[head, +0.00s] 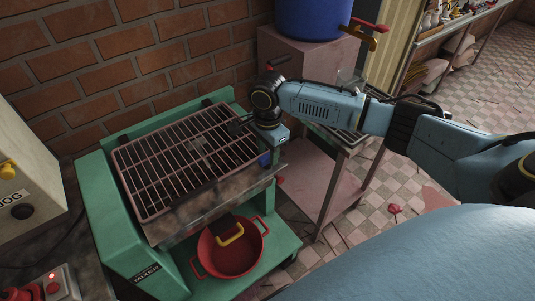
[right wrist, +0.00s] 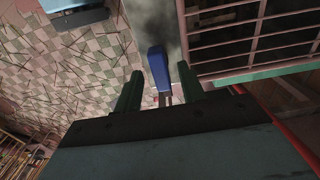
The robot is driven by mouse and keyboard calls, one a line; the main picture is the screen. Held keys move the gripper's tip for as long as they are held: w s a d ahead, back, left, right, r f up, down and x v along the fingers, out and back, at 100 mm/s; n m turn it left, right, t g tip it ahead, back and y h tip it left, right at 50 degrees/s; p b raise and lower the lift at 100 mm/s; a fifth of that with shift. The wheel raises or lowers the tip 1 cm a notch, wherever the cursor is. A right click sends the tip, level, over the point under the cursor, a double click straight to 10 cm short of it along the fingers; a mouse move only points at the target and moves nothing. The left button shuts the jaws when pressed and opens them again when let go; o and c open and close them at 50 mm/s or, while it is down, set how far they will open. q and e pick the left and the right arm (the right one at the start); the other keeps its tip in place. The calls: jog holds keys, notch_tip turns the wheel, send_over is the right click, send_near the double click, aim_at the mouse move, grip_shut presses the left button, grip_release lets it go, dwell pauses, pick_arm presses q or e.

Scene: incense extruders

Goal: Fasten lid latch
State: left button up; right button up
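The green mixer (head: 112,230) stands at the left with its barred lid (head: 150,160) lying over the top. A small blue latch handle (head: 265,160) shows at the lid's right side, just below my right wrist. In the right wrist view the blue handle (right wrist: 158,68) stands between the two dark fingers of my right gripper (right wrist: 159,72). Those fingers are apart, with visible gaps on both sides of the handle. In the head view the fingertips cannot be made out clearly. My left gripper is not in view.
A red pot (head: 232,262) sits on the mixer's lower shelf. A pinkish metal table (head: 325,185) stands close on the right, under my right arm. A blue drum (head: 312,18) is behind. A control box (head: 22,190) and a red button box (head: 60,285) are at the left.

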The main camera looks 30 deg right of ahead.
jog(key=shift+f, duration=0.5)
